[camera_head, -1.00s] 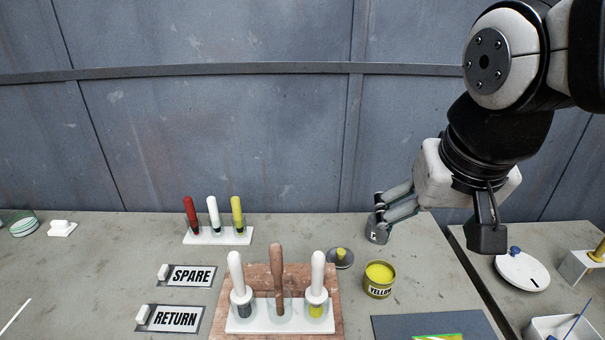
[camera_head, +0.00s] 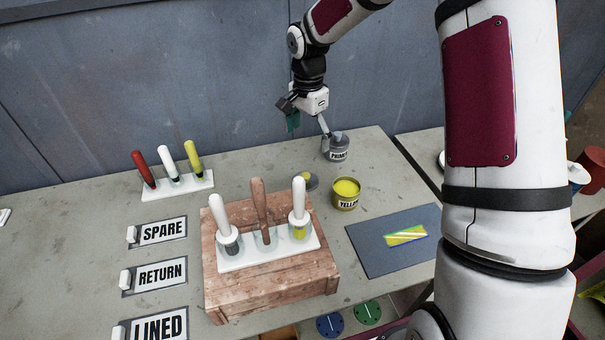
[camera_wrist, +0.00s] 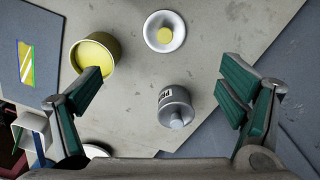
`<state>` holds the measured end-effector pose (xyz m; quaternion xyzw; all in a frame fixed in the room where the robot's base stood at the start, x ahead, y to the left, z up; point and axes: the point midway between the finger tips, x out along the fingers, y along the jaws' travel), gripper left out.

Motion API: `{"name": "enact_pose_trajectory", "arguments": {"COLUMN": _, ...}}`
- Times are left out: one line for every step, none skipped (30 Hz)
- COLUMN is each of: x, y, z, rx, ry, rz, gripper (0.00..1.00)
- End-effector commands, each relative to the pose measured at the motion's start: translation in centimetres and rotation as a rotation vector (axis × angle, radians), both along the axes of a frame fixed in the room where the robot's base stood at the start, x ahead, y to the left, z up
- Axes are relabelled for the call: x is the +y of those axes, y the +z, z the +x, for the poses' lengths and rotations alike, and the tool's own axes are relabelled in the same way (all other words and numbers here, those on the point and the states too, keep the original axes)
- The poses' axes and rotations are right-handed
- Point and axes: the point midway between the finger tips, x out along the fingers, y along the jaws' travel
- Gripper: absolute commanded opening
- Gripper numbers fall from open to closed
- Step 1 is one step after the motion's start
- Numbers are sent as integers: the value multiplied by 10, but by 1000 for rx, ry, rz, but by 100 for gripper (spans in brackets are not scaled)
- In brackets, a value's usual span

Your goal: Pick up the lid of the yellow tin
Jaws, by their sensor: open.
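The yellow tin (camera_head: 346,199) stands open on the table, yellow showing inside; it also shows in the wrist view (camera_wrist: 104,50). Its lid is probably the grey disc with a yellow knob (camera_head: 311,182), lying flat on the table behind and left of the tin; it also shows in the wrist view (camera_wrist: 164,31). My gripper (camera_head: 308,122) is open and empty, above the table near the back wall. In the wrist view its fingers (camera_wrist: 160,86) are wide apart, with the lid beyond them near the top of the picture.
A grey primer tin (camera_head: 336,153) with a knobbed lid stands close by my gripper; it lies between the fingers in the wrist view (camera_wrist: 175,108). A wooden block (camera_head: 270,280) with a brush rack is left of the yellow tin. A dark mat (camera_head: 375,250) lies at front right.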

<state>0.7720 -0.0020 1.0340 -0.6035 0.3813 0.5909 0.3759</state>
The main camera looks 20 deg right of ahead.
Motion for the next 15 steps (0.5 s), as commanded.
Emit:
{"name": "enact_pose_trajectory", "arguments": {"x": 0, "y": -7, "z": 3, "rx": 6, "ry": -21, "rz": 8, "gripper": 89}}
{"name": "enact_pose_trajectory", "arguments": {"x": 0, "y": -10, "z": 4, "rx": 8, "ry": -30, "rz": 12, "gripper": 89}}
{"name": "enact_pose_trajectory", "arguments": {"x": 0, "y": -13, "z": 6, "rx": 10, "ry": -41, "rz": 14, "gripper": 89}}
{"name": "enact_pose_trajectory", "arguments": {"x": 0, "y": -16, "z": 6, "rx": 10, "ry": -45, "rz": 16, "gripper": 89}}
{"name": "enact_pose_trajectory", "arguments": {"x": 0, "y": -19, "z": 7, "rx": 11, "ry": -47, "rz": 17, "gripper": 89}}
{"name": "enact_pose_trajectory", "arguments": {"x": 0, "y": -24, "z": 7, "rx": 13, "ry": -50, "rz": 17, "gripper": 89}}
{"name": "enact_pose_trajectory", "arguments": {"x": 0, "y": -28, "z": 6, "rx": 14, "ry": -51, "rz": 18, "gripper": 89}}
{"name": "enact_pose_trajectory", "arguments": {"x": 1, "y": -33, "z": 6, "rx": 15, "ry": -51, "rz": 18, "gripper": 89}}
{"name": "enact_pose_trajectory", "arguments": {"x": 1, "y": -40, "z": 6, "rx": 15, "ry": -49, "rz": 18, "gripper": 89}}
{"name": "enact_pose_trajectory", "arguments": {"x": 1, "y": -46, "z": 5, "rx": 16, "ry": -49, "rz": 19, "gripper": 89}}
{"name": "enact_pose_trajectory", "arguments": {"x": 1, "y": -52, "z": 5, "rx": 17, "ry": -50, "rz": 19, "gripper": 89}}
{"name": "enact_pose_trajectory", "arguments": {"x": 1, "y": -60, "z": 5, "rx": 15, "ry": -49, "rz": 18, "gripper": 89}}
{"name": "enact_pose_trajectory", "arguments": {"x": 1, "y": -65, "z": 5, "rx": 15, "ry": -49, "rz": 18, "gripper": 89}}
{"name": "enact_pose_trajectory", "arguments": {"x": 1, "y": -71, "z": 5, "rx": 16, "ry": -49, "rz": 18, "gripper": 89}}
{"name": "enact_pose_trajectory", "arguments": {"x": 1, "y": -77, "z": 6, "rx": 14, "ry": -49, "rz": 19, "gripper": 89}}
